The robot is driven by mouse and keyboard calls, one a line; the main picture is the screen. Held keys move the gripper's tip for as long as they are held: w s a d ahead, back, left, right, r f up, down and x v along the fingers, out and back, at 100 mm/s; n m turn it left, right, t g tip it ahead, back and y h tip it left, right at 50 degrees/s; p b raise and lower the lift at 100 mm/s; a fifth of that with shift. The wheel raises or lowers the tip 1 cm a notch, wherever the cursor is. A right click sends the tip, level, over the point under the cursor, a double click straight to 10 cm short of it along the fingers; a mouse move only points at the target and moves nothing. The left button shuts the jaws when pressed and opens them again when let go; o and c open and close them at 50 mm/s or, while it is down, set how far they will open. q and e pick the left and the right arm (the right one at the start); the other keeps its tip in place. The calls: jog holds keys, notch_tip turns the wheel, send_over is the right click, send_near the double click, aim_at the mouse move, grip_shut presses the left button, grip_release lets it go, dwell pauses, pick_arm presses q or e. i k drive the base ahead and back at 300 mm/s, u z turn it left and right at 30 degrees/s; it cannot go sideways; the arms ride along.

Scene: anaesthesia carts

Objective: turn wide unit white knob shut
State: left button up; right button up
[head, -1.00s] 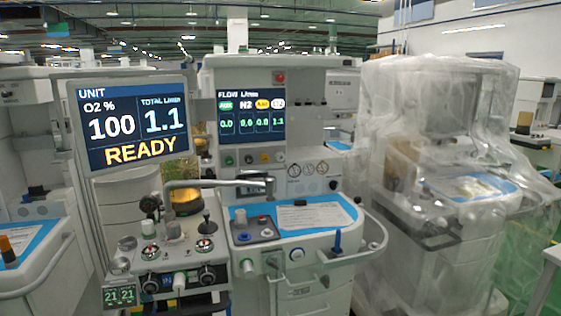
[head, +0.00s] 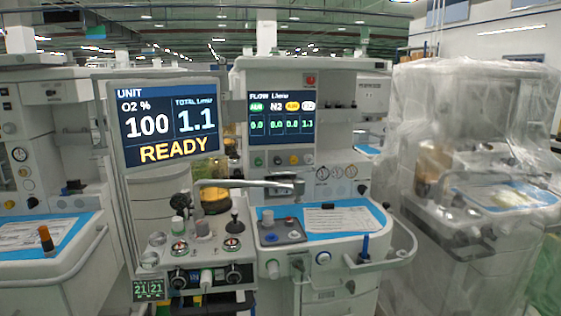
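The wide anaesthesia unit (head: 340,77) stands at the centre of the head view. Its flow screen (head: 280,119) shows 0.0 in three columns and 1.1 under the white label. A row of small knobs sits below that screen, with green, dark, yellow and white ones. The white knob (head: 308,158) is at the right end of the row; its turn angle is too small to tell. The unit's large screen (head: 168,124) reads O2 100 %, total 1.1 and READY. Neither of my grippers is in view.
A grey jointed bar (head: 245,184) crosses in front of the unit, below the knobs. A blue worktop with a white sheet (head: 338,219) and a curved rail (head: 400,255) jut forward. A plastic-covered machine (head: 480,170) stands right, another unit (head: 45,200) left.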

aim_at(307, 158)
jog(key=z, duration=0.4)
jog(key=i, duration=0.2)
jog(key=u, duration=2.15)
jog(key=k, duration=1.25)
jog(key=z, duration=0.9)
jog(key=i, duration=1.15)
jog(key=z, duration=0.25)
